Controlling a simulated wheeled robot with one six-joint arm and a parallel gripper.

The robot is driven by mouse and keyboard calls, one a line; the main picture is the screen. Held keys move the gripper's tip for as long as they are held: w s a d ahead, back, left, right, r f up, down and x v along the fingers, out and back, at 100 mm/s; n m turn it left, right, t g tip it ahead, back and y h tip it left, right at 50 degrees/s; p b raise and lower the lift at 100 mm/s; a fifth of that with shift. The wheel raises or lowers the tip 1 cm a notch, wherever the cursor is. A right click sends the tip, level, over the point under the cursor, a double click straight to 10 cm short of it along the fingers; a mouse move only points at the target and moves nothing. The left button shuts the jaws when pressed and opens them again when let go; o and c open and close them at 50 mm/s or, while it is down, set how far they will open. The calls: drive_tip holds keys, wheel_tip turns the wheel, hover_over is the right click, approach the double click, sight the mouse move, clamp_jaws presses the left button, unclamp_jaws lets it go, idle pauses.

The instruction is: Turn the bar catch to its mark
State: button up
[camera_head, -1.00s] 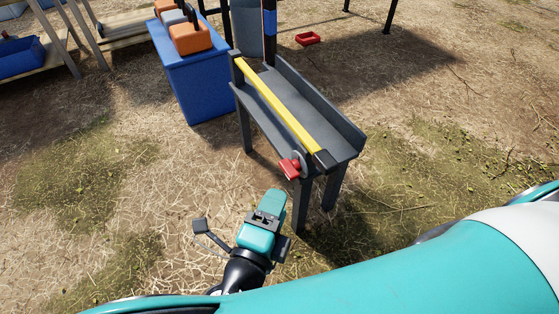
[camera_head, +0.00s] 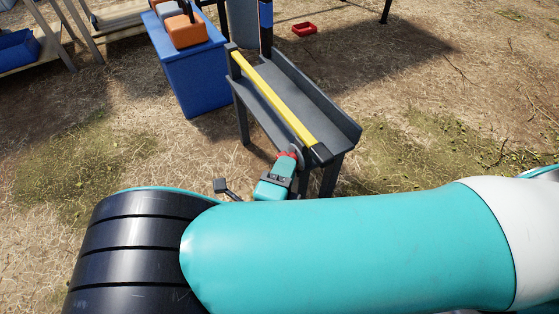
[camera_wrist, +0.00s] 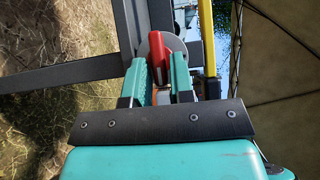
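The bar catch has a red handle (camera_wrist: 157,48) on a round grey disc (camera_wrist: 176,44), at the near end of a dark grey trough stand (camera_head: 262,96). In the head view the red handle (camera_head: 287,154) shows only in part behind my gripper. My gripper (camera_wrist: 158,68) has reached it from the near side. In the wrist view its two teal fingers stand on either side of the red handle. Whether they press on it cannot be told. A yellow bar (camera_head: 275,100) runs along the trough's near side. I cannot make out the mark.
A blue box (camera_head: 192,75) with orange and grey items on top stands left of the trough. A small red tray (camera_head: 304,29) lies on the ground behind. Wooden racks (camera_head: 118,30) stand at the far left. Open straw-covered ground lies to the right.

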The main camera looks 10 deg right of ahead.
clamp_jaws()
drive_tip(key=shift+r+n+p, duration=0.3)
drive_tip(key=shift+r+p, duration=0.1)
drive_tip(key=shift+p, duration=0.75)
drive_tip(key=n+g+p, duration=0.1)
drive_tip(key=p, duration=0.2)
drive_tip(key=shift+f+g+y, duration=0.15)
drive_tip(key=shift+g+y, duration=0.25)
drive_tip(key=shift+o, duration=2.4)
unclamp_jaws()
